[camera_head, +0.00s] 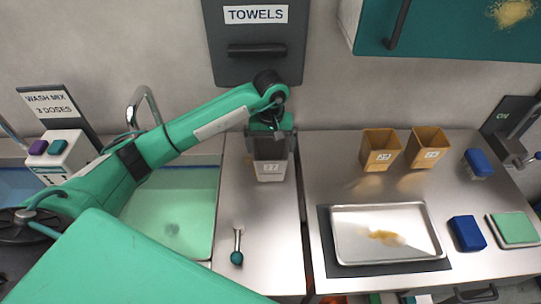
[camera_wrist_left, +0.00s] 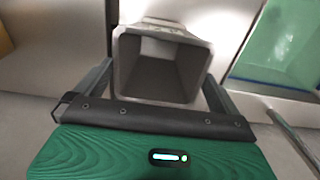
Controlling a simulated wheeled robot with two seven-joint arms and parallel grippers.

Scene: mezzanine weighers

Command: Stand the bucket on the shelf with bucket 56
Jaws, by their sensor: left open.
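A grey bucket (camera_head: 271,170) with a white label, whose two digits look like 77, stands upright on the steel counter right of the sink. My left gripper (camera_head: 270,136) is over it, open, with its fingers on either side of the bucket's upper part. In the left wrist view the grey bucket (camera_wrist_left: 160,68) shows its empty inside between the two fingers. I cannot tell whether either finger touches it. My right gripper is not in view. No shelf and no bucket that I can read as 56 shows.
Two tan buckets (camera_head: 380,148) (camera_head: 426,147) with small labels stand on the right counter. A metal tray (camera_head: 345,212) holds a brown spill. A scoop (camera_head: 237,256) lies near the sink (camera_head: 170,225). A TOWELS dispenser (camera_head: 257,70) hangs behind; a teal cabinet (camera_head: 455,35) overhangs the right.

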